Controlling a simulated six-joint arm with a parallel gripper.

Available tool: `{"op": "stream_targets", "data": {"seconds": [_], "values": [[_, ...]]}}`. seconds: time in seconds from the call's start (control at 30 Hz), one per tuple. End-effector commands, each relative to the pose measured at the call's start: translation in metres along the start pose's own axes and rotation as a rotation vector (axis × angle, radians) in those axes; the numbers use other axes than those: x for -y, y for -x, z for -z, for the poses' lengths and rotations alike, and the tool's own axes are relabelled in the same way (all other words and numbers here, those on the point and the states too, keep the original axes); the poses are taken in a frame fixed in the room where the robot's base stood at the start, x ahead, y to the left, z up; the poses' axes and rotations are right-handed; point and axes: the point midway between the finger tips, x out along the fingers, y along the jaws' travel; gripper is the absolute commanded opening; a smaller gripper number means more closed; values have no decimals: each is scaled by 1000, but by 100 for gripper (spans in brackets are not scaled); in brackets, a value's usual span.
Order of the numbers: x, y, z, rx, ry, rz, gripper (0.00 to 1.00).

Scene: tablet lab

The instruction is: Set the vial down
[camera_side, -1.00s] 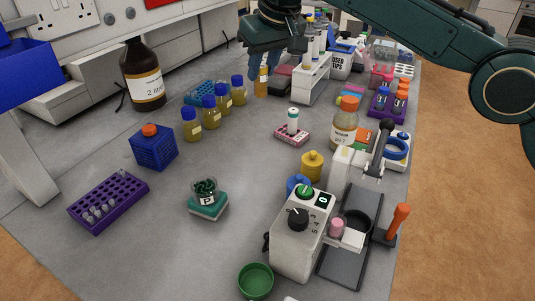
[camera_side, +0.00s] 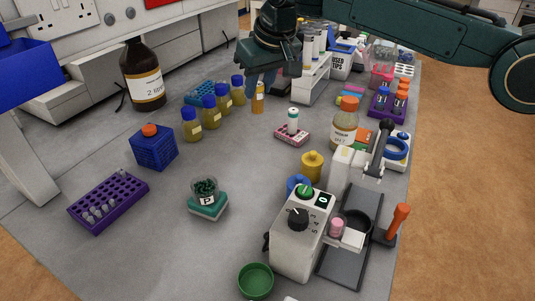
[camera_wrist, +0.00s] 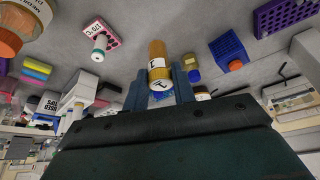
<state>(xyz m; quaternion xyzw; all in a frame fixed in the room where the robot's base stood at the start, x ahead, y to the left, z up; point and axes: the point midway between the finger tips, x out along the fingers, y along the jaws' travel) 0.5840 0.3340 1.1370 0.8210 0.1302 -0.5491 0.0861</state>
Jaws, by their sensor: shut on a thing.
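The vial (camera_side: 258,98) is a slim amber-orange cylinder with a white label. My gripper (camera_side: 263,83) is shut on it from above, and the vial hangs roughly upright below the blue fingers in the side view. I cannot tell whether its base touches the grey bench (camera_side: 235,165). In the wrist view, the vial (camera_wrist: 159,62) sits between the two fingers (camera_wrist: 160,88), with dark marks on its label. The fingers hide part of its upper end in the side view.
Several blue-capped yellow bottles (camera_side: 222,101) stand just left of the vial. A pink rack (camera_side: 291,135) with a teal-capped tube is to its front right. A white rack (camera_side: 310,80) with tubes stands close on the right. Bare bench lies in front of the vial.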

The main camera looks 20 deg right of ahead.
Motion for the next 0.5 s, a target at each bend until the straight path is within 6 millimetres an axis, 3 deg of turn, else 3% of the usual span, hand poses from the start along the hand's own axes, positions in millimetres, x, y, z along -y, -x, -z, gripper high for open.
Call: {"op": "stream_targets", "data": {"seconds": [0.5], "values": [[0,-81,-34,5,0,0,1]]}}
